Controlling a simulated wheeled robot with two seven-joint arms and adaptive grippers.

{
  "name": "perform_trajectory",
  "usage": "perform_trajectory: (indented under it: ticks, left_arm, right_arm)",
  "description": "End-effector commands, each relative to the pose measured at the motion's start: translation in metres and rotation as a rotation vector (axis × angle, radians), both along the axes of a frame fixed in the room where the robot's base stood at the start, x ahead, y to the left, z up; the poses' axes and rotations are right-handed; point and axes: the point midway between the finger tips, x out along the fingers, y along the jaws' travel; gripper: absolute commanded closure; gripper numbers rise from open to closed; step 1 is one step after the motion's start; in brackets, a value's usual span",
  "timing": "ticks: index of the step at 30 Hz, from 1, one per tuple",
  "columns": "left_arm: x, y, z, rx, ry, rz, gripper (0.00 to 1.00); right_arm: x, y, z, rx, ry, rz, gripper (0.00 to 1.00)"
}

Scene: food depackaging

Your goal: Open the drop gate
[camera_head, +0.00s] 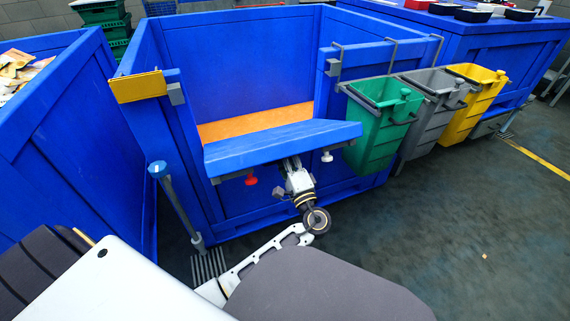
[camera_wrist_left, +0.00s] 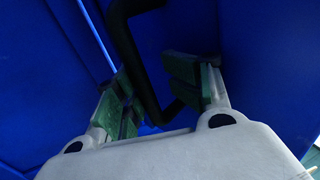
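The drop gate (camera_head: 270,147) is the blue panel at the front of the large blue bin in the head view. It is tilted outward, with its lip toward me, and an orange strip (camera_head: 255,122) shows behind it. A red knob (camera_head: 251,180) and a white knob (camera_head: 327,156) sit under its lip. My left gripper (camera_head: 292,165) is below the lip, its fingertips partly hidden by the gate. In the left wrist view, its green-padded fingers (camera_wrist_left: 152,92) stand apart with a black handle (camera_wrist_left: 141,62) between them. I cannot tell whether they touch it. My right gripper is not in view.
Green (camera_head: 378,125), grey (camera_head: 432,105) and yellow (camera_head: 473,100) buckets hang to the gate's right. A post with a blue cap (camera_head: 178,203) stands at front left. Another blue bin (camera_head: 60,130) is at left. Dark floor is open at right.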

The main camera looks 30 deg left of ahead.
Motion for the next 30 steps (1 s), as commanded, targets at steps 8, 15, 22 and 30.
perform_trajectory:
  ticks: [8, 15, 22, 30]
  left_arm:
    - [-0.001, -0.003, 0.044, 0.003, -0.012, -0.002, 0.65]
    - [-0.001, -0.004, 0.057, 0.004, -0.011, -0.005, 0.65]
    - [-0.001, -0.005, 0.058, 0.004, -0.010, -0.007, 0.65]
    - [-0.002, -0.005, 0.054, 0.002, -0.006, -0.006, 0.65]
  right_arm:
    - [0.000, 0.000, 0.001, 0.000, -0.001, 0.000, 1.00]
    - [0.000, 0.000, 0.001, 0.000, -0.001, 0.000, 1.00]
    - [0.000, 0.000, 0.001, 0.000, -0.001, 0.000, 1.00]
    - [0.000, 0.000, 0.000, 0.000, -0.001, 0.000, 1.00]
